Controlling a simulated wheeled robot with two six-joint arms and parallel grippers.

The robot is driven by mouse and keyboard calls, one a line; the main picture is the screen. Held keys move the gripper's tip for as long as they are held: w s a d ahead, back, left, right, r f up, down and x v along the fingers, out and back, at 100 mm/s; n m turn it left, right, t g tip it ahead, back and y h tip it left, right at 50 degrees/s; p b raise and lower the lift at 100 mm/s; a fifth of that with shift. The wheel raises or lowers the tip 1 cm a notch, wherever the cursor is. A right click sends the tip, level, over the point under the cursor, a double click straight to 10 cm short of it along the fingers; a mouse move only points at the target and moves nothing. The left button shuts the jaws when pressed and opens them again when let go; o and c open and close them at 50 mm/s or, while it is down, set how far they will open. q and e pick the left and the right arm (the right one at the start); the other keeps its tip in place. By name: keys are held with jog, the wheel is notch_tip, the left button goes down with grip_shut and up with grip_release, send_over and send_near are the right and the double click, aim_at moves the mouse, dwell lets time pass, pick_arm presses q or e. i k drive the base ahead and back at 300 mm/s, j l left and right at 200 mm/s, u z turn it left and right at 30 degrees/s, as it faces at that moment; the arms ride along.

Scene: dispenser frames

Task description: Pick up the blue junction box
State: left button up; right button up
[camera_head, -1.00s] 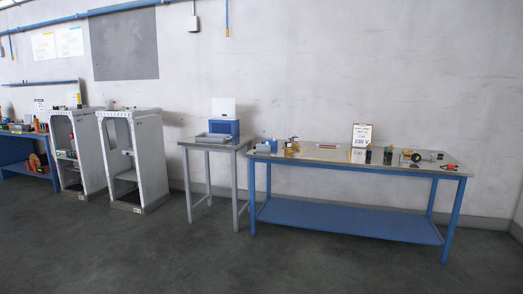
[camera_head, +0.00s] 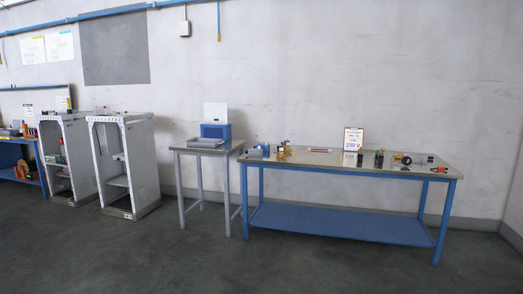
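A small blue-grey box-like object (camera_head: 258,150) sits at the left end of the long workbench (camera_head: 345,167). It is too small to tell for sure that it is the blue junction box. A larger blue box (camera_head: 216,131) stands at the back of the small side table (camera_head: 209,151), with a white panel (camera_head: 215,112) above it. Neither of my grippers shows in the head view.
A grey tray (camera_head: 205,143) lies in front of the larger blue box. A yellow-brass item (camera_head: 284,151), a 230 V sign (camera_head: 353,139) and several small parts are on the workbench. Two white cabinets (camera_head: 143,165) stand left. The floor (camera_head: 300,265) in front is clear.

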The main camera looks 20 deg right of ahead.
aim_at(266, 148)
jog(key=i+l+z, duration=1.15)
jog(key=i, duration=0.5)
jog(key=i+j+z, duration=0.1)
jog(key=i+z, duration=0.2)
jog(key=i, duration=2.2)
